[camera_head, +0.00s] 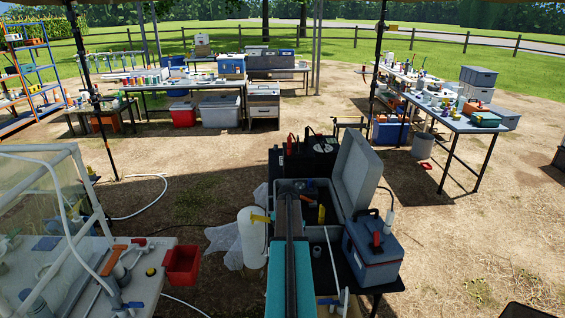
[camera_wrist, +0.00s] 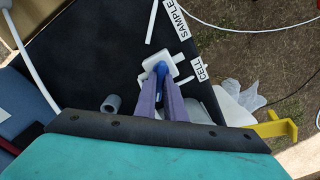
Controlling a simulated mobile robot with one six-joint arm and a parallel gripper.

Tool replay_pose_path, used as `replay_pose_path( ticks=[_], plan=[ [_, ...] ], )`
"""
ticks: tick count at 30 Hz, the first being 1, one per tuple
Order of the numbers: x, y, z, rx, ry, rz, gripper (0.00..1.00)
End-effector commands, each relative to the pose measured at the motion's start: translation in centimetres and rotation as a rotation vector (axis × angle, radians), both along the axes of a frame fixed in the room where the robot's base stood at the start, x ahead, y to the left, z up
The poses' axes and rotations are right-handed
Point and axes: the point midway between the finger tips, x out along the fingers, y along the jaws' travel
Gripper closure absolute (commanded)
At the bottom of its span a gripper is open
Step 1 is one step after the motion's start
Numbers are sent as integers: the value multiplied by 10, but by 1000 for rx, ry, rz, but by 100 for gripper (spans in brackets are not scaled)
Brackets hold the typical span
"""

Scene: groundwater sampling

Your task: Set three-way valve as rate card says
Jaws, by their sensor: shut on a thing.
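The three-way valve shows in the wrist view as a white body (camera_wrist: 178,66) with a blue handle (camera_wrist: 160,67), on a black surface. My gripper (camera_wrist: 162,84) has its two purple fingers closed around the blue handle. The fingers cover part of the handle, so I cannot tell exactly which way it points. A label reading SAMPLE (camera_wrist: 175,19) lies beside the upper white tube (camera_wrist: 152,22). A label reading CELL (camera_wrist: 199,69) is right of the valve. No readable rate card shows. The gripper cannot be made out in the head view.
A yellow tap-like part (camera_wrist: 275,127) and a grey cylinder (camera_wrist: 111,104) are close to my gripper. In the head view, an open grey case (camera_head: 357,168), a blue-grey box (camera_head: 372,250) and a white cylinder (camera_head: 252,240) crowd the work area. A red bin (camera_head: 181,265) stands left.

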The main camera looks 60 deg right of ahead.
Motion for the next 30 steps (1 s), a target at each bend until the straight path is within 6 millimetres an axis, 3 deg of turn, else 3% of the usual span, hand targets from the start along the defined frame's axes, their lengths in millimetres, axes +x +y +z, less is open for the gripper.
replay_pose_path(
  ticks=[30],
  plan=[
    [8, 1, 0, 4, -3, 652, 100]
  ],
)
